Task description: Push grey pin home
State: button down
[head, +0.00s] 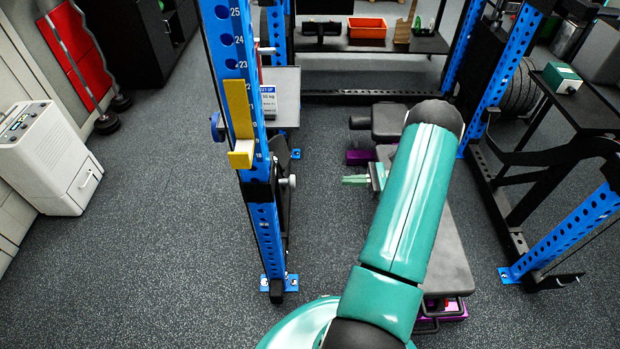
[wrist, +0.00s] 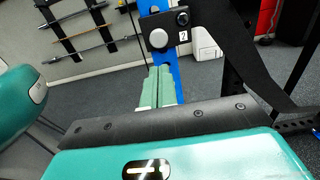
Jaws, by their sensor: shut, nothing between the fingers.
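The grey pin (head: 291,181) sticks out of the right side of the blue rack upright (head: 262,215), low down beside a black part. In the wrist view its round pale-grey head (wrist: 158,38) faces me, in front of the blue upright. How deep the pin sits cannot be told. My gripper (head: 347,180) is shut and empty, to the right of the pin in the head view with a clear gap between them. In the wrist view the green fingers (wrist: 160,70) are together, their tips just below the pin's head in the picture.
A yellow hook (head: 240,115) is mounted higher on the upright. A black arm with a dark knob (wrist: 182,18) and a small label runs right of the pin. A bench (head: 440,240) lies under my arm. A white cabinet (head: 50,155) stands left. The floor between is clear.

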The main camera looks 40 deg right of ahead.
jog(key=x, duration=1.3)
jog(key=shift+a, duration=0.25)
jog(key=shift+x, duration=1.45)
jog(key=shift+w, duration=0.1)
jog(key=v, duration=1.4)
jog(key=shift+s, duration=0.2)
jog(key=shift+d, duration=0.1)
